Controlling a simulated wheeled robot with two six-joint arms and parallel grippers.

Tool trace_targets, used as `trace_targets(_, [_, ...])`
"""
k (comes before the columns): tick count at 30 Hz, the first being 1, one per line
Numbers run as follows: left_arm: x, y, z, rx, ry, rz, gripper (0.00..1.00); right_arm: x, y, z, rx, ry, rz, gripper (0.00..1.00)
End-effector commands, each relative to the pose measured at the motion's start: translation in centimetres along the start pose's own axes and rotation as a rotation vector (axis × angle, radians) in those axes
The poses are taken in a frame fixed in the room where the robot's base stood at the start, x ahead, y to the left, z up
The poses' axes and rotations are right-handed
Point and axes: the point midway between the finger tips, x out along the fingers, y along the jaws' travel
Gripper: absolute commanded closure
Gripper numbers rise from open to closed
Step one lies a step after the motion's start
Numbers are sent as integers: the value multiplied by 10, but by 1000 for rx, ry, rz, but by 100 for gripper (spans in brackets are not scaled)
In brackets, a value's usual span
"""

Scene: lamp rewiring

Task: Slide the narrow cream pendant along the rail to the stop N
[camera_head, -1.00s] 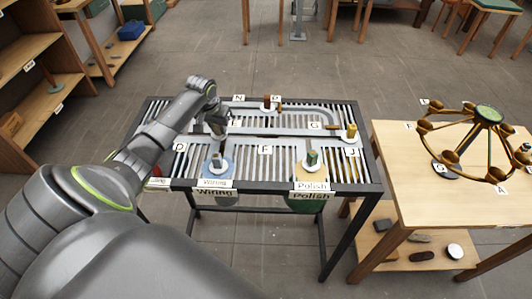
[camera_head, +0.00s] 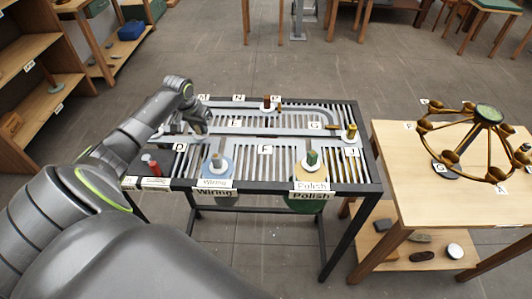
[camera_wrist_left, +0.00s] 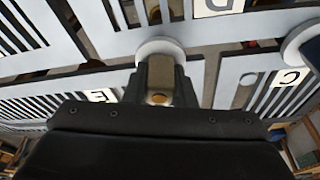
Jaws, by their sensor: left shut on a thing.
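My left gripper (camera_head: 203,131) is over the left part of the slotted rail table (camera_head: 375,188), near label D (camera_head: 179,147). In the left wrist view my left gripper (camera_wrist_left: 160,92) is shut on the upright peg of a pendant. The peg stands on a white disc (camera_wrist_left: 160,47) in the rail plate. The jaws hide most of the peg, and the pendant's body does not show, so I cannot confirm its cream colour. The stop label N (camera_head: 238,97) is at the table's back edge, right of and beyond my gripper. My right gripper is not in view.
Other pegs on the table are a brown one (camera_head: 267,102), an amber one (camera_head: 351,131), a green one (camera_head: 312,157), a grey one (camera_head: 216,160) and a red one (camera_head: 151,167). A wooden table (camera_head: 400,185) with a brown ring lamp (camera_head: 488,114) stands at right.

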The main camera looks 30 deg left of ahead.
Motion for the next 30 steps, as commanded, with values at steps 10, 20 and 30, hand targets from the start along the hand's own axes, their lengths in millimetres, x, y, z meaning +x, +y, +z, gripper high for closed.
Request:
trace_targets(10, [1, -30, 10, -4, -9, -5, 96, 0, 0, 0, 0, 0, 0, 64])
trace_targets(20, [-1, -57, 16, -3, -8, -4, 96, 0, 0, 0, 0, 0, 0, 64])
trace_targets(30, [-2, -60, 16, -2, -6, -5, 96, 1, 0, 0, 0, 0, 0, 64])
